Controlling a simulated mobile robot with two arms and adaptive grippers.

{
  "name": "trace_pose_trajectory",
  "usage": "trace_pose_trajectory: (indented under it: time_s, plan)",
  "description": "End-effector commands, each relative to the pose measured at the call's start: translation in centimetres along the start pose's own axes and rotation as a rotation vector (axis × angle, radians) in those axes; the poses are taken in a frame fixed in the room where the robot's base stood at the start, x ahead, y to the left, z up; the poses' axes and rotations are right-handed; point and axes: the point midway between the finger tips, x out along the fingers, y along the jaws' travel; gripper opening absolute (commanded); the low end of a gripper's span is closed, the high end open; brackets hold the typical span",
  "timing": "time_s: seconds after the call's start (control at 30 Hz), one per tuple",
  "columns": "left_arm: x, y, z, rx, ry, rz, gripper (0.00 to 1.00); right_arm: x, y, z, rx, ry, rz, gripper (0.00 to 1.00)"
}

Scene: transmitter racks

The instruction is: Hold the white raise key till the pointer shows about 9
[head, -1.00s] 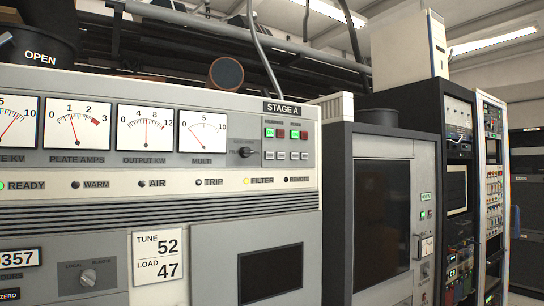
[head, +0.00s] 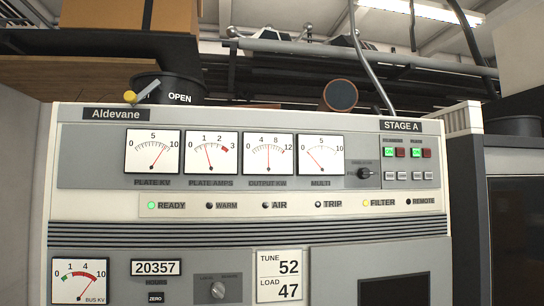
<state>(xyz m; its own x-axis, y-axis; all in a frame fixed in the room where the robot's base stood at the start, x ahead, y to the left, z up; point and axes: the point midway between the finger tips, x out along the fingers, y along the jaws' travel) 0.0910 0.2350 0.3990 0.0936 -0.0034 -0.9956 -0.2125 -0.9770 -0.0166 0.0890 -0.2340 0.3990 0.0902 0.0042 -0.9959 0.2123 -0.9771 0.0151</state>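Several small white keys (head: 403,176) sit in a row at the upper right of the grey cabinet, under the green and red buttons. Their labels are too small to read, so I cannot tell which is the raise key. The plate kV meter (head: 153,152) has its pointer right of 5, short of 10. The plate amps pointer (head: 211,153) is near 1. The output kW pointer (head: 268,154) stands upright between 4 and 8. The multi pointer (head: 320,154) is left of 5. A bus kV meter (head: 80,281) at lower left has its pointer up and right. Neither gripper is in view.
Above the keys are lit green buttons (head: 389,152) and dark red ones. A rotary knob (head: 364,173) is left of them. A black bin (head: 170,88) and a yellow-tipped rod (head: 140,93) are on top. A second cabinet (head: 464,160) stands at right.

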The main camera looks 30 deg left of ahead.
Motion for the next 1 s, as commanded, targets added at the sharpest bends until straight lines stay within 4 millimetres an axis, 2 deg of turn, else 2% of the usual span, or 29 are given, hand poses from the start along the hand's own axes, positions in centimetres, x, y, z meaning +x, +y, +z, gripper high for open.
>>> trace_pose_trajectory:
  time_s: [0.43, 0.87, 1.0]
  plan:
    - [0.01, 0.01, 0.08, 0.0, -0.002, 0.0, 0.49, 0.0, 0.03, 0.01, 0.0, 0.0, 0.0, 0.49]
    - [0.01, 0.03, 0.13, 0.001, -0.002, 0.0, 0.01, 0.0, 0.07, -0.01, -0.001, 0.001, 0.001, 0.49]
    - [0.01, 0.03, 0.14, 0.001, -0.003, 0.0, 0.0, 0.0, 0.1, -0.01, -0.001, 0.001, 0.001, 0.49]
